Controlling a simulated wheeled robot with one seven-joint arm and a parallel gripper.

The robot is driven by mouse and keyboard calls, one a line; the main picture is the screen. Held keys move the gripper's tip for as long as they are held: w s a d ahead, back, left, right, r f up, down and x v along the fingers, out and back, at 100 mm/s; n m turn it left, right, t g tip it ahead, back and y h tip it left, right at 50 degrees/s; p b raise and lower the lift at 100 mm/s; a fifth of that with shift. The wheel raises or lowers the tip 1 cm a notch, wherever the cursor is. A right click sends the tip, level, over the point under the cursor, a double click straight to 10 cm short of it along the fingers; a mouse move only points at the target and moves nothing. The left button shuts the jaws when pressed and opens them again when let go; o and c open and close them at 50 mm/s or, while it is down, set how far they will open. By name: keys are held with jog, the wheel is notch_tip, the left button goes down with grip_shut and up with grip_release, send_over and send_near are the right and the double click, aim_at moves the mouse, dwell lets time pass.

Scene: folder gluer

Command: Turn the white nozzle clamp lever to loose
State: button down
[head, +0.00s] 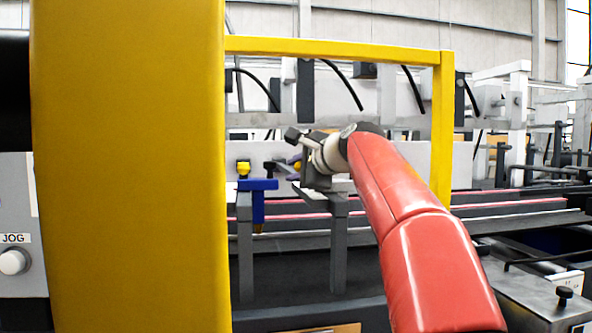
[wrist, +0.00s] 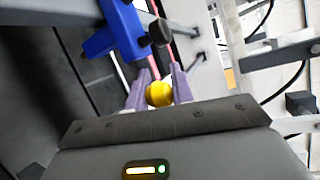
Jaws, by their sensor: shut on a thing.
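My gripper (head: 296,162) is at the end of my red arm, beyond the yellow guard frame. In the wrist view my gripper's two purple fingers (wrist: 159,82) are shut on a round yellow knob (wrist: 159,94). This yellow knob also shows in the head view (head: 298,166), partly hidden by the fingers. A blue bracket (wrist: 115,32) with a black knob (wrist: 160,32) is just past the fingertips. The blue bracket also shows in the head view (head: 258,196), left of my gripper. I cannot make out a white clamp lever in either view.
A thick yellow post (head: 128,170) fills the left of the head view. A thinner yellow frame (head: 441,130) stands at right. Grey rails with red belts (head: 400,213) run behind. A panel with a JOG knob (head: 14,262) is at far left.

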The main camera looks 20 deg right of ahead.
jog(key=shift+s+a+n+y, duration=0.1)
jog(key=shift+s+n+y, duration=0.35)
jog(key=shift+n+y, duration=0.35)
jog(key=c, duration=1.2)
grip_release()
jog(key=b+v, duration=0.1)
jog(key=v, duration=0.6)
jog(key=shift+s+d+r+b, duration=0.15)
jog(key=shift+s+d+b, duration=0.05)
jog(key=shift+s+b, duration=0.1)
